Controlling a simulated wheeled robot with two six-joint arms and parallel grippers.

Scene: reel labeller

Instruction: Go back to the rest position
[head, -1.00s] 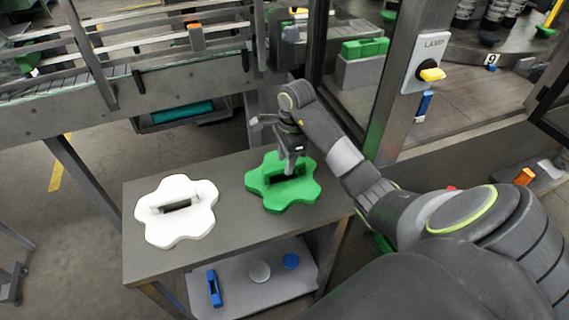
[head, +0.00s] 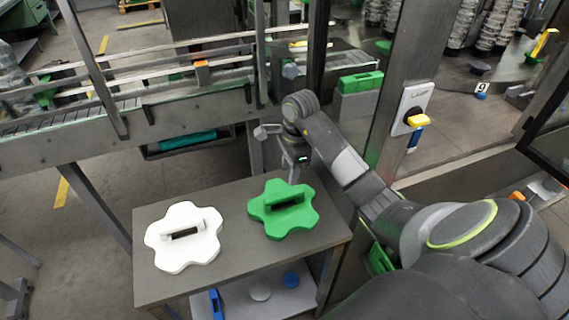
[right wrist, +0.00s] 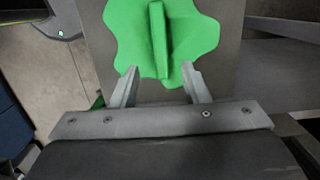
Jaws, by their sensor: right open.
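My right gripper (head: 293,176) is above the far right part of the small table, just over the back edge of the green flower-shaped piece (head: 270,217). In the right wrist view its two fingers (right wrist: 160,88) are spread apart with nothing between them. The green piece (right wrist: 185,35), with its raised bar handle, lies flat ahead of the fingertips. A white flower-shaped piece (head: 167,250) with a similar handle lies on the left of the table. My left gripper is not in view.
A conveyor (head: 110,123) runs behind. A metal post (head: 394,100) with a yellow-knobbed switch (head: 418,121) stands at the right.

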